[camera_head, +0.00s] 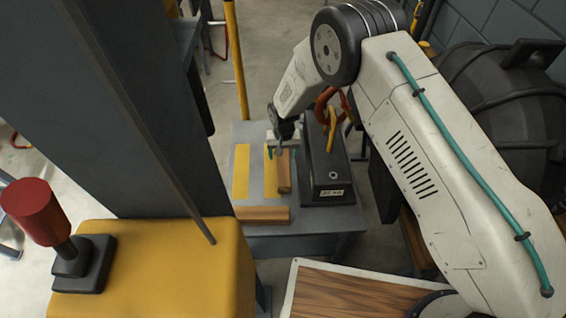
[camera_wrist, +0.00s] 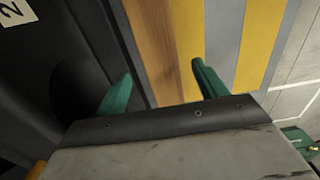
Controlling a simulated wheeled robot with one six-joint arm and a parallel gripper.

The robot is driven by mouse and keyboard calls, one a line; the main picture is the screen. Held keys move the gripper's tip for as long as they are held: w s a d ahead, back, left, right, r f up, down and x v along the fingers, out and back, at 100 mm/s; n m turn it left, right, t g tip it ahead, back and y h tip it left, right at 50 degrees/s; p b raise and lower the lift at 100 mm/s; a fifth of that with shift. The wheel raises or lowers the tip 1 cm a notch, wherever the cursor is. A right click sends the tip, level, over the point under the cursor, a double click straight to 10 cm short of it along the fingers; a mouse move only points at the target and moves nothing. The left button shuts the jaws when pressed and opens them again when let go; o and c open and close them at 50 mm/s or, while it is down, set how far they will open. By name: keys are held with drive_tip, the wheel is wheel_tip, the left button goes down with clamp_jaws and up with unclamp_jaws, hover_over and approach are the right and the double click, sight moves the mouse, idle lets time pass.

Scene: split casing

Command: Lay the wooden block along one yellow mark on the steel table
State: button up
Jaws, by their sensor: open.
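A wooden block (camera_head: 284,172) lies lengthwise on the steel table (camera_head: 256,187), between the dark casing and the nearer yellow mark (camera_head: 269,165). In the wrist view the block (camera_wrist: 150,45) runs right alongside this yellow mark (camera_wrist: 190,35); whether it covers part of the mark I cannot tell. A second yellow mark (camera_head: 241,170) lies further left, apart from the block; it also shows in the wrist view (camera_wrist: 261,40). My gripper (camera_head: 282,142) is at the block's far end. Its green fingers (camera_wrist: 163,78) are open, one on either side of the block. Contact is not visible.
A dark casing (camera_head: 323,165) with an orange hook above it stands close on the block's right. Another wooden piece (camera_head: 262,214) lies crosswise at the table's front edge. A yellow post (camera_head: 236,60) rises behind the table. The table's left part is clear.

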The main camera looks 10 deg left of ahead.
sight(283, 161)
wheel_tip(283, 161, down, 5)
drive_tip(key=shift+s+r, duration=0.1)
drive_tip(key=c, duration=1.3)
drive_tip(key=shift+c, duration=0.4)
drive_tip(key=shift+r, duration=0.1)
